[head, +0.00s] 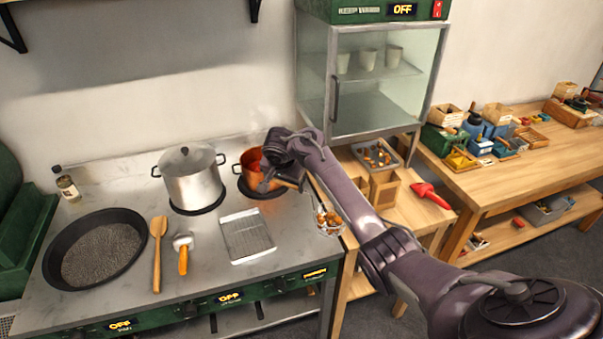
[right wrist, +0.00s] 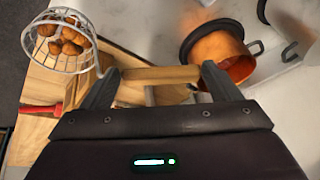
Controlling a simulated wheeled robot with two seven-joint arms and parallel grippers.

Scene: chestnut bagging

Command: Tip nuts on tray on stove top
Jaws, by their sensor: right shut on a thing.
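My right gripper (head: 288,180) is shut on a wooden handle (right wrist: 160,75), which lies across between its fingers in the right wrist view. The handle runs to a wire basket (right wrist: 95,42) holding several brown nuts (right wrist: 66,42). In the head view the basket (head: 331,228) with its nuts is at the stove's right edge, low and right of the gripper. The metal tray (head: 247,236) lies flat on the stove top (head: 205,235), left of the basket, and looks empty. My left gripper is not in view.
A copper pot (head: 249,182) stands close beside my right gripper, with a steel pot (head: 190,180) left of it. A black pan (head: 97,249), wooden spoon (head: 158,252) and orange-handled tool (head: 183,252) lie further left. A glass cabinet (head: 370,85) stands behind right.

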